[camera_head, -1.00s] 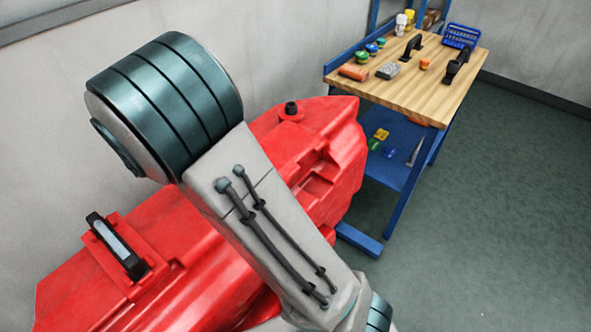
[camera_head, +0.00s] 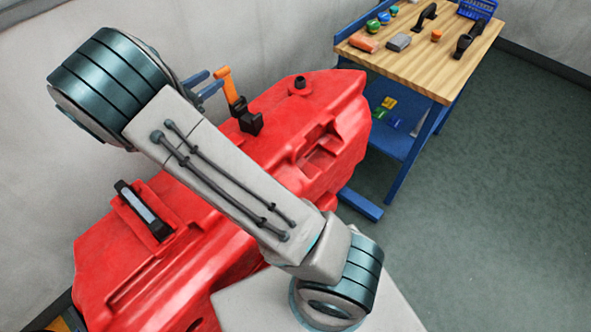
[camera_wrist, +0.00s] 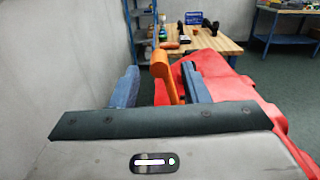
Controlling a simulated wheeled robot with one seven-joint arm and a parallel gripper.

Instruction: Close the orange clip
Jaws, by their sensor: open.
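The orange clip (camera_head: 229,86) stands upright on a black base on top of the red tank (camera_head: 345,95), towards its back edge. In the wrist view the orange clip (camera_wrist: 162,70) rises between the two blue fingers of my gripper (camera_wrist: 160,82). The fingers are apart on either side of it, and I see no contact. In the head view my gripper's blue fingers (camera_head: 203,84) show just left of the clip, partly hidden behind my arm. The clip's base is hidden in the wrist view.
A black latch with a pale bar (camera_head: 146,208) sits on the tank's left part. A black cap (camera_head: 300,83) stands right of the clip. A wooden workbench (camera_head: 430,65) with several tools is beyond the tank. A grey wall runs close behind; the floor at right is clear.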

